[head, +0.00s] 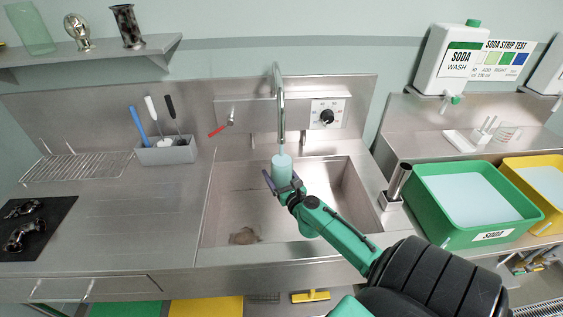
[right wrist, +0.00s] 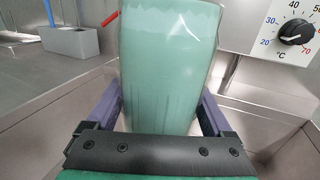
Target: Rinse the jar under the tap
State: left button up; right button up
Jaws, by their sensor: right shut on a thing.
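A pale green, see-through jar (head: 282,161) is held over the sink, just below the mouth of the curved tap (head: 281,100). My right gripper (head: 283,184) is shut on the jar, with a finger on each side of it. In the right wrist view the jar (right wrist: 168,70) fills the middle, between the two purple fingers of the gripper (right wrist: 160,112). Whitish marks show near the jar's upper part. The frames do not clearly show whether water is running. The steel sink (head: 225,205) lies below. My left gripper is out of view.
A red lever (head: 216,131) sits left of the tap, and a temperature dial (head: 327,115) sits right of it. A grey holder (head: 166,152) with brushes stands on the left counter. A green soda tub (head: 433,215) and a yellow tub (head: 548,180) stand right. A dark brown patch (head: 244,236) lies in the sink.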

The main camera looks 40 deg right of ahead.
jog(key=s+a+p, duration=0.1)
jog(key=s+a, duration=0.1)
jog(key=a, duration=0.3)
jog(key=shift+a+r, duration=0.15)
jog(key=shift+a, duration=0.25)
dwell(1.2)
jog(key=s+a+r+p, duration=0.1)
jog(key=a+r+p, duration=0.3)
jog(key=shift+s+a, duration=0.3)
jog(key=shift+a, duration=0.1)
dwell(0.5)
